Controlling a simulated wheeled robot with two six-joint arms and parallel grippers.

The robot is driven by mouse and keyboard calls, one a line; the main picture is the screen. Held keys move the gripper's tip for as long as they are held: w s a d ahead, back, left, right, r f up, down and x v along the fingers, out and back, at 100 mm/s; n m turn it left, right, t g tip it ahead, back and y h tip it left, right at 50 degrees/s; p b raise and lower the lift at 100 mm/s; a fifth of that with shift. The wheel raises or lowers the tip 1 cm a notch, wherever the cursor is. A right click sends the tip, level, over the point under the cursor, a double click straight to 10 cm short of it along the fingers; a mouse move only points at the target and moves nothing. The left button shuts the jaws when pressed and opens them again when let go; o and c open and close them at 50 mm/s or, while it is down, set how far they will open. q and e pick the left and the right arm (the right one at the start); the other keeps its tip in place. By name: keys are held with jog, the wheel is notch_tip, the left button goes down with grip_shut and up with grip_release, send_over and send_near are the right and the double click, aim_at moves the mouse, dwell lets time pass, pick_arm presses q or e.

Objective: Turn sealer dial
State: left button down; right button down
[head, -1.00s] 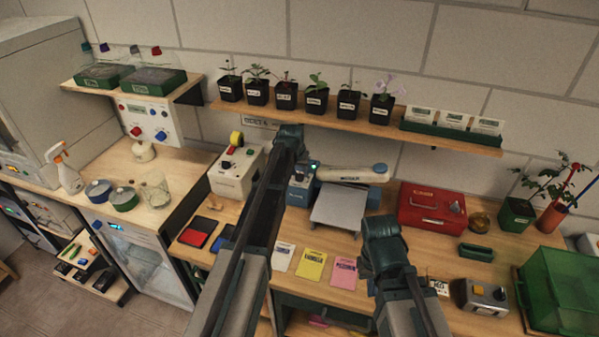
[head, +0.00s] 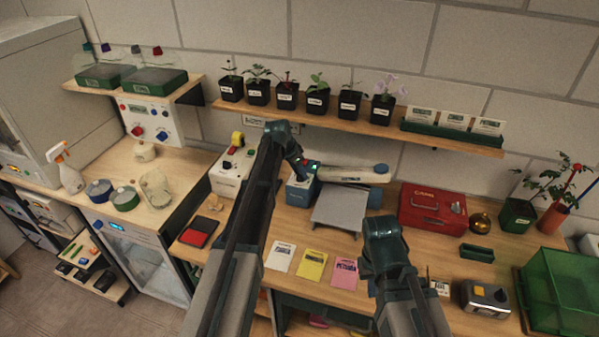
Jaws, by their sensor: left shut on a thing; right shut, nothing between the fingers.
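The sealer is a small machine with a blue box (head: 303,192) and a long white arm (head: 345,174), standing on the wooden bench behind a grey plate (head: 340,209). A small green light shows on top of its blue box. My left gripper (head: 300,172) reaches down onto the top of the blue box and is shut on the sealer dial. The dial is hidden by the fingers, so its setting cannot be read. My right gripper (head: 384,238) is shut and empty, in front of the grey plate and apart from the sealer.
A white device (head: 229,180) with a yellow roll stands left of the sealer. A red case (head: 430,208) stands to its right. Seed packets (head: 313,264) lie in front. A shelf (head: 330,126) with potted seedlings is above. A green crate (head: 560,290) is at far right.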

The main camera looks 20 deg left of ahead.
dwell(0.4)
pick_arm(q)
jog(key=shift+c, duration=2.2)
grip_release()
jog(key=p+v, duration=1.2)
jog(key=v, duration=0.1)
jog(key=shift+r+p, duration=0.4)
jog(key=shift+a, duration=0.1)
jog(key=s+d+f+n+g+y+b, duration=0.1)
jog(key=s+d+f+b, duration=0.4)
jog(key=s+d, duration=0.25)
jog(key=s+d+f+g+b, duration=0.2)
jog(key=s+d+f+b, duration=0.2)
jog(key=s+d+f, duration=0.4)
jog(key=s+d+f+y+b, duration=0.1)
jog(key=s+d+f+b, duration=0.1)
jog(key=s, duration=0.6)
jog(key=s+d+f+n+g+y+b, duration=0.1)
jog(key=s+b, duration=0.3)
jog(key=s, duration=0.5)
jog(key=shift+d+f+n+y, duration=0.3)
jog(key=shift+d+f+y, duration=0.15)
jog(key=shift+d, duration=0.35)
